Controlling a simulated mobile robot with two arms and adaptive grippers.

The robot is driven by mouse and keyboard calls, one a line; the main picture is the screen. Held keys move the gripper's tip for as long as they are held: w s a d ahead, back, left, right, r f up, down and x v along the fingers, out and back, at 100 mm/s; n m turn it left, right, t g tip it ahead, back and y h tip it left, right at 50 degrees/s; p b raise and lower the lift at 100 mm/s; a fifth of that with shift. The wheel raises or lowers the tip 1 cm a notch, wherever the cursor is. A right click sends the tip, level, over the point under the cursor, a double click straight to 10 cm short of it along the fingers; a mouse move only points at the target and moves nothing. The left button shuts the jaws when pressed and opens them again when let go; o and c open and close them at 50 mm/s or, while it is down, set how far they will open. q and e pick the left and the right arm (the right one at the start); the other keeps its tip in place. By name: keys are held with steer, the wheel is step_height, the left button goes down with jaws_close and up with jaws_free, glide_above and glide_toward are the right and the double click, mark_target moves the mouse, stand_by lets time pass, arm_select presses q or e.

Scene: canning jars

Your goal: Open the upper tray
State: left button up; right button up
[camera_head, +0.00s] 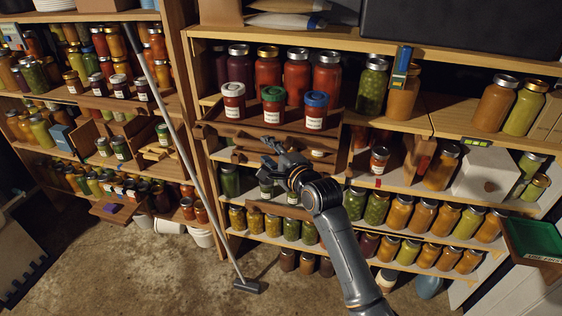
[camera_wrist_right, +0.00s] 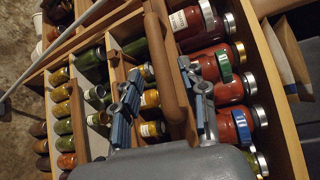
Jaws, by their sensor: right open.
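The upper tray (camera_head: 240,128) is a wooden tray on the middle shelf unit. Jars with white, green and blue lids stand on it, in front of a row of red jars. My right gripper (camera_head: 270,152) is open in front of and just below the tray's front. In the right wrist view a rounded wooden bar (camera_wrist_right: 168,75), apparently the tray's handle, runs between the two spread fingers. I cannot tell whether either finger touches it. The gripper and forearm hide part of the shelf under the tray. My left gripper is not in view.
Jars fill the shelves below and beside the tray. A small red jar (camera_head: 379,160) and a white box (camera_head: 485,174) stand to the right. A long-handled tool (camera_head: 190,165) leans against the shelves at left. The concrete floor (camera_head: 150,265) in front is mostly clear.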

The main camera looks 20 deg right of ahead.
steer(key=v, duration=0.7)
steer(key=shift+s, duration=0.25)
steer(key=s+f+n+g+h+b, duration=0.1)
steer(key=s+f+n+g, duration=0.2)
steer(key=f, duration=1.5)
steer(key=s+f+n+g+h+b, duration=0.1)
steer(key=s+f+n+g+b, duration=0.2)
steer(key=f, duration=1.5)
steer(key=s+f+n+g, duration=0.2)
steer(key=s+f+n, duration=0.1)
steer(key=s+f, duration=0.6)
steer(key=s+f+n+g, duration=0.25)
steer(key=s+f, duration=0.45)
steer(key=f, duration=0.4)
steer(key=s+d+f+n+g, duration=0.1)
steer(key=s+f, duration=0.3)
steer(key=s, duration=0.6)
steer(key=s+d+f+n+g+b, duration=0.1)
steer(key=s+f+n, duration=0.3)
steer(key=s, duration=0.5)
steer(key=s+d+f+n+g+h+b, duration=0.1)
steer(key=s+f+n+g, duration=0.1)
steer(key=s+f, duration=0.4)
steer(key=s+n, duration=0.1)
steer(key=s, duration=0.3)
steer(key=shift+s, duration=0.3)
steer(key=shift+d+g, duration=0.1)
steer(key=shift+g, duration=0.15)
